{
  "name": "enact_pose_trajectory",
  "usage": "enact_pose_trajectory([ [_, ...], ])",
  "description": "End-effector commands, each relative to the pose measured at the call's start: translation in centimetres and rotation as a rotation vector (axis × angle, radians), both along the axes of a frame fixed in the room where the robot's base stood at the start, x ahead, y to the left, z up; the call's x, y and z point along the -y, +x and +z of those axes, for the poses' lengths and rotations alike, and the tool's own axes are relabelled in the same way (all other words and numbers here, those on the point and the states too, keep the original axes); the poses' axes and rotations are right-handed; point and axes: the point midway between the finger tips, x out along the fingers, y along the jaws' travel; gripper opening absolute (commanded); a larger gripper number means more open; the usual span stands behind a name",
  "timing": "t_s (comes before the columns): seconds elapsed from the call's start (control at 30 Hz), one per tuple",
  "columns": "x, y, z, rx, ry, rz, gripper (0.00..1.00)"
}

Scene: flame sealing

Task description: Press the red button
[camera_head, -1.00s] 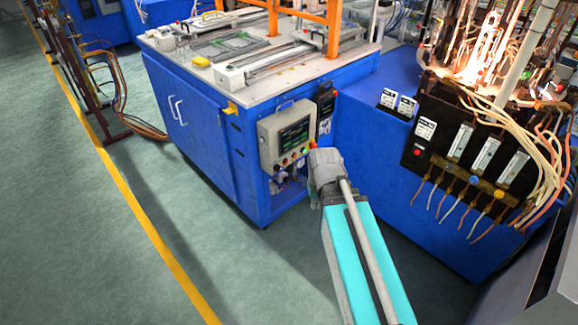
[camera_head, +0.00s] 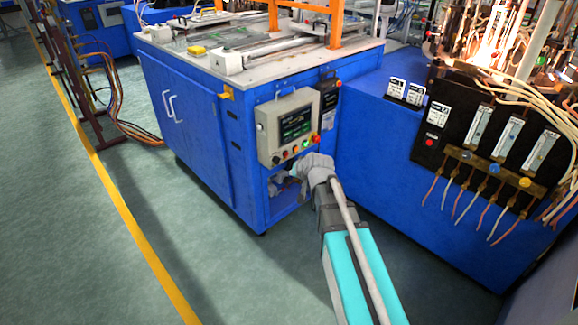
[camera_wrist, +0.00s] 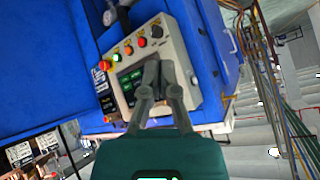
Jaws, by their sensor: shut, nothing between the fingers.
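The red button (camera_head: 316,139) is at the right end of the row along the lower edge of a grey control panel (camera_head: 262,133). In the wrist view the panel appears turned over, with the red button (camera_wrist: 104,65) at its left end. My gripper (camera_head: 304,166) is just below the panel in the head view, its fingertips hard to make out. In the wrist view my gripper (camera_wrist: 160,68) is shut and empty, its fingers overlapping the panel's screen. The button is uncovered, left of the fingers; contact with the panel cannot be told.
Green (camera_head: 305,144) and orange (camera_head: 295,149) buttons sit beside the red one. A blue cabinet (camera_head: 205,130) bears the panel. A second blue machine (camera_head: 365,150) stands right. Open floor lies left.

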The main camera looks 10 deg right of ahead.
Motion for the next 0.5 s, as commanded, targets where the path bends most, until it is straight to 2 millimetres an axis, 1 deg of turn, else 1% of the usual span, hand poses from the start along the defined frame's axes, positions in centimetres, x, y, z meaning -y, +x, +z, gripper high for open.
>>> enact_pose_trajectory([
  [0.03,0.0,1.1,-1.6,0.031,0.012,-0.01,0.0],
  [0.27,0.1,5.0,-3.7,0.182,0.074,-0.063,0.0],
  [0.5,0.7,8.7,-5.8,0.337,0.133,-0.132,0.0],
])
